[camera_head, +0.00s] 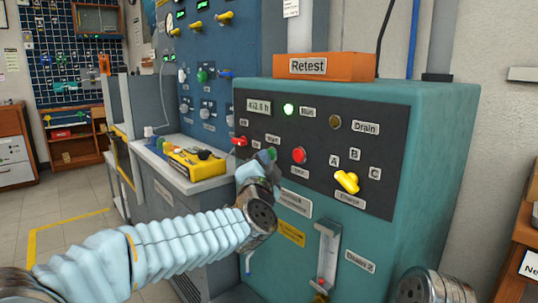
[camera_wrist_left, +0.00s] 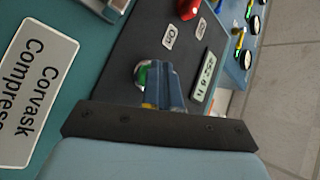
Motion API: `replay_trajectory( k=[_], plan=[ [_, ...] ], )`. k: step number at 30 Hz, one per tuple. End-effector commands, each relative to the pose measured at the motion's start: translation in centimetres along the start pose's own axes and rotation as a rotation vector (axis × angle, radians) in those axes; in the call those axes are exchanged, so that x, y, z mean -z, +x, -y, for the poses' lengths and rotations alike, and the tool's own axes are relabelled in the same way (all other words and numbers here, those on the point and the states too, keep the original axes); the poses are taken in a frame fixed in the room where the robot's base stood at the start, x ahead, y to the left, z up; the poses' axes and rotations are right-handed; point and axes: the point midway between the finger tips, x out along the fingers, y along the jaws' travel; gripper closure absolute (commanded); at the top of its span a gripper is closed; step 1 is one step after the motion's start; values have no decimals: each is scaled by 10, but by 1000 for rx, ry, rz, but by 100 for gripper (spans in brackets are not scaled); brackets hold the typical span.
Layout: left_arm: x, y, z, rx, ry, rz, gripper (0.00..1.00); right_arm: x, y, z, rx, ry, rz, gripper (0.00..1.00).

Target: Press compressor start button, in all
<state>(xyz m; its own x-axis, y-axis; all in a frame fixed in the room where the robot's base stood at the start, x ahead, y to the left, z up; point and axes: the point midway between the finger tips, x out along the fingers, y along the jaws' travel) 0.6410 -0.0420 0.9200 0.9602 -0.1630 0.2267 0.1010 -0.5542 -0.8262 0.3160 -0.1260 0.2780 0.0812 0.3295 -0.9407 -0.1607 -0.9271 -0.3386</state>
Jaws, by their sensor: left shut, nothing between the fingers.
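The teal compressor cabinet (camera_head: 436,135) has a dark control panel (camera_head: 390,120). My left gripper (camera_head: 268,156) is shut and empty at the panel, below the start label and left of the red stop button (camera_head: 299,155). In the left wrist view the shut fingers (camera_wrist_left: 165,85) overlap a green button (camera_wrist_left: 141,76) in a metal ring; I cannot tell whether they press it. In the head view the gripper mostly hides that button. My right gripper is not in view.
A red switch (camera_head: 240,141) sits left of the gripper and a yellow selector knob (camera_head: 347,181) lower right. An orange Retest box (camera_head: 325,66) lies on top of the cabinet. A yellow device (camera_head: 195,163) rests on the grey bench to the left. A flow tube (camera_head: 327,255) is below.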

Motion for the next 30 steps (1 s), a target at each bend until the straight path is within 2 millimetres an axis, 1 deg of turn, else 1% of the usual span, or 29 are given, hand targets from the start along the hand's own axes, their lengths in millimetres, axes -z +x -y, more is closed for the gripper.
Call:
replay_trajectory(
  k=[8,18,27,30],
  plan=[
    [0,-1,0,-1,0,-1,100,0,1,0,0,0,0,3],
    [-8,-12,7,-2,1,-1,100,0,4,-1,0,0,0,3],
    [-9,-13,8,-1,0,0,100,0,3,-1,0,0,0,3],
    [-11,-16,11,1,0,-1,100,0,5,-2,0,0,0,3]
  ],
)
